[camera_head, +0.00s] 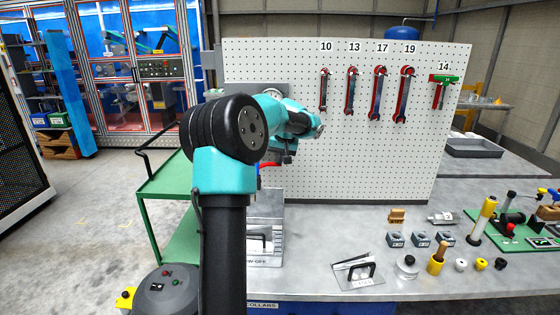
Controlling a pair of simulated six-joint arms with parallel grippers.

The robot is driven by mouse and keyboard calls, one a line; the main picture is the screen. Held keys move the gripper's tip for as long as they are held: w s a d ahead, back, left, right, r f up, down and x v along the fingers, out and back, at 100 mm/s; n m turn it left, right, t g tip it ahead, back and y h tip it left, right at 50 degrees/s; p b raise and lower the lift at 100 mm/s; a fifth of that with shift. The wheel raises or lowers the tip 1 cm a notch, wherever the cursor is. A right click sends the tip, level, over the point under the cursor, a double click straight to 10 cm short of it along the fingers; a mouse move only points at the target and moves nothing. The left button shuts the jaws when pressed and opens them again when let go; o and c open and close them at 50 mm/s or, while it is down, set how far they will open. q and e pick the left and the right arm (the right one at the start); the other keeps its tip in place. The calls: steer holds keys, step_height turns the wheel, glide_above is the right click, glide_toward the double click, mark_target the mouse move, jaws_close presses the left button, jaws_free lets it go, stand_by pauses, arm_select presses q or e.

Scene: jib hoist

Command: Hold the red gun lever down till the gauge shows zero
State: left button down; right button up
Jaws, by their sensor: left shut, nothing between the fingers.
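My left arm reaches across the middle of the view, and its wrist hangs over the bench in front of the pegboard. My left gripper (288,157) is small and dark there, pointing down, shut with nothing in it. A small red piece (268,164) shows just left of and below it, with a bit of blue under it; it may be the gun lever, but my arm hides most of it. I cannot tell whether the gripper touches it. My right gripper is not in view.
The pegboard (345,170) carries several red-marked wrenches. Blocks, a yellow cylinder (436,262) and a green tool mat (500,240) occupy the bench's right. A green cart (170,180) stands left.

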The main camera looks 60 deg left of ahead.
arm_select(q)
steer(key=shift+r, duration=0.7)
steer(key=s+a+v, duration=0.1)
steer(key=a+v, duration=0.1)
steer(key=v, duration=1)
steer(key=shift+s+d+r, duration=0.2)
steer(key=shift+s+r, duration=0.05)
steer(key=shift+r, duration=0.45)
steer(key=shift+f, duration=0.1)
